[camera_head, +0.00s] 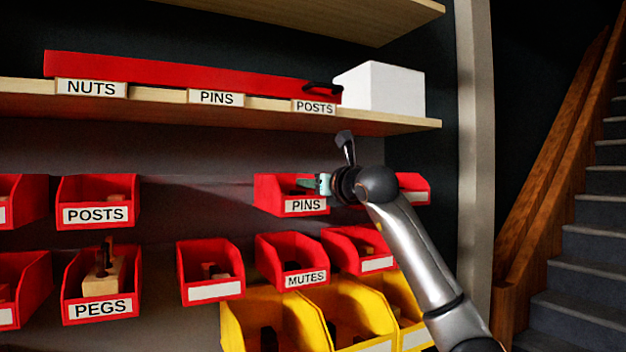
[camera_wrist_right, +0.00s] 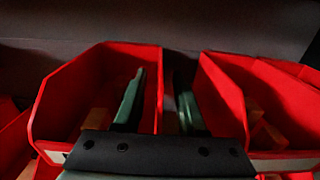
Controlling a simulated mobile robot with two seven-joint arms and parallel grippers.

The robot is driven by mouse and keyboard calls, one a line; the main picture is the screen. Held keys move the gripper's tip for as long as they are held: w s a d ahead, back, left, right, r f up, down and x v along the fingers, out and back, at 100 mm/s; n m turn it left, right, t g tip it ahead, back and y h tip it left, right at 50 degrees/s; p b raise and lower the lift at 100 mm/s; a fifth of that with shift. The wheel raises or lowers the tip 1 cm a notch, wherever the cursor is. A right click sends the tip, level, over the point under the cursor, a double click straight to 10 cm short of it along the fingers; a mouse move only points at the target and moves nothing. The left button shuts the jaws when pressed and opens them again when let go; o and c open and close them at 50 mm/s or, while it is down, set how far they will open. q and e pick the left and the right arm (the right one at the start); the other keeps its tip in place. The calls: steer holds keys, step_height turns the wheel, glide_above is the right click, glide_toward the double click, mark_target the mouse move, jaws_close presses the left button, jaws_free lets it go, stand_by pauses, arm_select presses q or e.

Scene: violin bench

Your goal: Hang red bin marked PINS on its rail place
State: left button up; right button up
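The red bin marked PINS (camera_head: 275,194) is in the upper row of bins on the grey back panel, upright, with its label facing out. My right gripper (camera_head: 322,184) is at the right side of this bin, near its top edge. In the right wrist view, the right gripper (camera_wrist_right: 160,105) has its fingers apart, with the side wall of a red bin (camera_wrist_right: 85,85) between them. One finger is inside the bin and the other is outside; dark gaps show beside the wall. My left gripper is not in view.
A red bin marked POSTS (camera_head: 97,192) hangs at left, with bare panel (camera_head: 195,205) between it and PINS. Another red bin (camera_head: 415,188) is close on the right, partly behind my arm. Red MUTES (camera_head: 290,255) and yellow bins (camera_head: 265,315) are below. A wooden shelf (camera_head: 390,122) runs above.

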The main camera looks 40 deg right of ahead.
steer(key=shift+w, duration=0.1)
jaws_close()
stand_by(0.3)
stand_by(3.0)
